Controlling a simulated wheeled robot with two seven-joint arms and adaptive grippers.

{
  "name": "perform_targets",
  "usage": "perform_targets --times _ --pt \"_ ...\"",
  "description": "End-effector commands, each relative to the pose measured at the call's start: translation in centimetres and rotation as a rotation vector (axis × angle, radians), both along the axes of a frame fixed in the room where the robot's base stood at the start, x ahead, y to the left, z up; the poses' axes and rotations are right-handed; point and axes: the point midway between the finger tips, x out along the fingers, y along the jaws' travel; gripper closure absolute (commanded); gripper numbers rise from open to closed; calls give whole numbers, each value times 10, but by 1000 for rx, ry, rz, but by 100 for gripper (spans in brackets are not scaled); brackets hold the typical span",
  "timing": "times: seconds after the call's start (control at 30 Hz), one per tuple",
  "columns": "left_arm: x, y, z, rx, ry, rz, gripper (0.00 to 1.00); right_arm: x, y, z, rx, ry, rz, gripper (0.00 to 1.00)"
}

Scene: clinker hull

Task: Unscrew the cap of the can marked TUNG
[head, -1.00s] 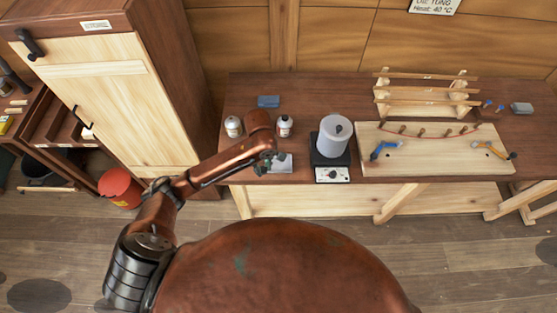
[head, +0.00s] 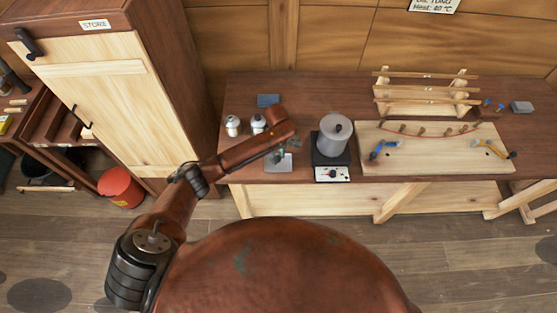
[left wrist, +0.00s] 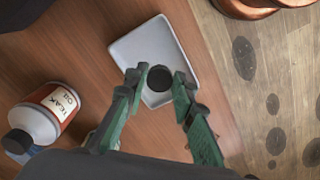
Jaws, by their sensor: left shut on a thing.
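My left gripper (head: 278,152) is over the front of the bench, by a small pale grey tray (head: 285,167). In the left wrist view the gripper (left wrist: 159,80) is shut on a dark round cap (left wrist: 160,78), with the tray (left wrist: 128,52) beneath. I cannot tell whether the cap touches the tray. No TUNG label is legible on any can. My right gripper is out of view.
A grey pot (head: 335,135) stands on a black hotplate (head: 331,173) right of the gripper. Beyond it are a pale board (head: 430,155) with clamps and a wooden rack (head: 425,92). A blue block (head: 268,100) lies behind.

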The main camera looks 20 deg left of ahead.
Motion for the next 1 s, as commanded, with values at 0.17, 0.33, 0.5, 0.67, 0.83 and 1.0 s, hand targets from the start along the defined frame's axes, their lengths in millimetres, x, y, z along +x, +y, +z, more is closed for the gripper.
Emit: perform_targets --times 0.17,0.33,0.5,0.67,0.83,1.0 --pt "7 -1 -8 1 0 1 100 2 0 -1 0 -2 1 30" --pt "6 -1 -32 0 1 1 100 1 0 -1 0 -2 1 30" --pt "6 -1 -37 0 -2 0 100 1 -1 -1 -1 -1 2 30" --pt "6 -1 -38 0 -1 0 100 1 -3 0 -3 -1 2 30" --pt "6 0 -40 0 -1 0 71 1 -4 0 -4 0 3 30" --pt "6 0 -40 0 -1 1 59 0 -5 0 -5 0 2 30"
